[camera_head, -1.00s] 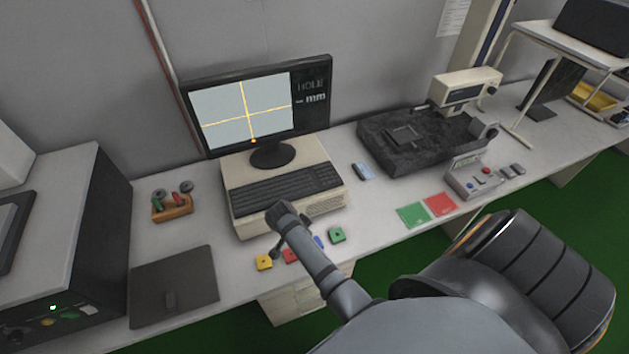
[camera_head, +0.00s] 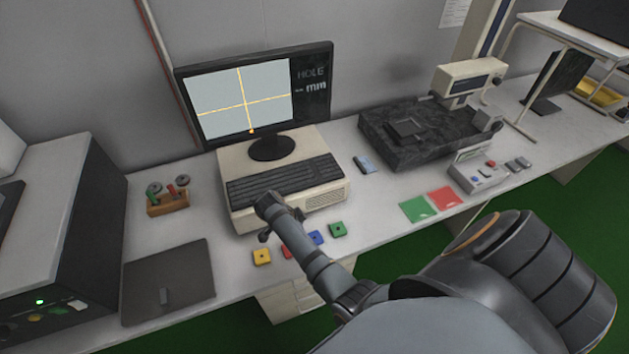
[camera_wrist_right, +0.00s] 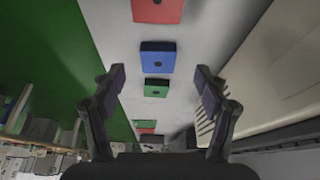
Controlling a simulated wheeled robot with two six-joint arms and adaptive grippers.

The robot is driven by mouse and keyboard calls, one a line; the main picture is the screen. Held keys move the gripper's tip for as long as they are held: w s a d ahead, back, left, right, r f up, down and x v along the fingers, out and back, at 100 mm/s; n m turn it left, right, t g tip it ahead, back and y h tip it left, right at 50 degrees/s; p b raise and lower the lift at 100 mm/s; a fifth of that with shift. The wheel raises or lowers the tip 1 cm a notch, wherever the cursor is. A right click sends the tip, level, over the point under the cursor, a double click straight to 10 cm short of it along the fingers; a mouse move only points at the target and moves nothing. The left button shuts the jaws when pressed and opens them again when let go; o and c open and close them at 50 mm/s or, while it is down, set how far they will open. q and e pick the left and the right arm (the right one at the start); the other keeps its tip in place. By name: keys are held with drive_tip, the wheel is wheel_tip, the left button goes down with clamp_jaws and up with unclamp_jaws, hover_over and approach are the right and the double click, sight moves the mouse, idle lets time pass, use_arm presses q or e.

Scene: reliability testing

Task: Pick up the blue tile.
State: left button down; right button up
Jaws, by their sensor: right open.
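The blue tile (camera_head: 316,238) lies flat near the bench's front edge, between a red tile (camera_head: 288,252) and a green tile (camera_head: 338,230); my right arm passes close beside it and partly covers the red tile. In the head view the right gripper (camera_head: 266,236) is in front of the keyboard. My left gripper is not in view.
A yellow tile (camera_head: 262,257) lies left of the red one. A computer with keyboard (camera_head: 285,180) stands behind the tiles. Green and red mats (camera_head: 418,209) lie to the right. A dark pad (camera_head: 170,285) and a small wooden holder (camera_head: 167,209) are at left.

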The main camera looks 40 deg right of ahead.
drive_tip(key=b+x, duration=0.3)
drive_tip(key=x, duration=0.2)
drive_tip(key=shift+s+b, duration=0.15)
drive_tip(key=shift+b, duration=0.25)
drive_tip(key=shift+r, duration=0.2)
drive_tip(key=c, duration=1.2)
drive_tip(key=shift+c, duration=0.2)
